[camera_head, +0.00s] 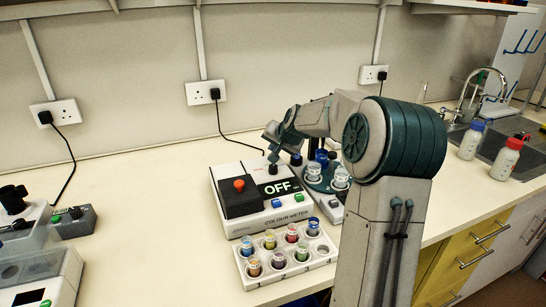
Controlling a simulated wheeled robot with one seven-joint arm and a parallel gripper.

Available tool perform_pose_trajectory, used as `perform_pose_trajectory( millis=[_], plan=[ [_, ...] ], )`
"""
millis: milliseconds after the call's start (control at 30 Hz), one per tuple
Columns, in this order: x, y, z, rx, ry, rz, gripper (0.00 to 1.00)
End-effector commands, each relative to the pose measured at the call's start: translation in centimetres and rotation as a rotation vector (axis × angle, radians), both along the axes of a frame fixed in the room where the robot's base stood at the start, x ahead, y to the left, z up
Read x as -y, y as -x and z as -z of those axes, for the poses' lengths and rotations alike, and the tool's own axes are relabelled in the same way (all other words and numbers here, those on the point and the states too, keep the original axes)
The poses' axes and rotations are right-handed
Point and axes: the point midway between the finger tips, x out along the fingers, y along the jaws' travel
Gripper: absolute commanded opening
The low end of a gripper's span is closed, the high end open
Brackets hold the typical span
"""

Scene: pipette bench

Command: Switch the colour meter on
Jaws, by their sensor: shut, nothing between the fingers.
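The colour meter (237,226) is a white box on the bench with a black lid and a red knob (239,185) on its left. Its dark display (279,187) reads OFF. A blue button (276,203) and a green button (299,198) sit below the display. My gripper (273,167) is shut and empty, pointing down at the meter's back edge, behind the display. Whether the fingertips touch the meter, and what lies under them, I cannot tell.
A white rack (262,280) of several coloured vials stands in front of the meter. A device with a teal carousel (318,184) stands to its right, partly behind my arm. Other equipment (70,222) is at the left. Bench between is clear.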

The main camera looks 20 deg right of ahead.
Motion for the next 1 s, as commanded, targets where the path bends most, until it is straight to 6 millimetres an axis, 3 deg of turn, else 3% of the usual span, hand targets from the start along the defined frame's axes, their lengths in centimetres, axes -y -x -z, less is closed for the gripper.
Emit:
perform_pose_trajectory(
  millis=[1000],
  plan=[
    [0.01, 0.0, 0.88, 0.0, 0.001, -0.001, 0.0]
  ],
)
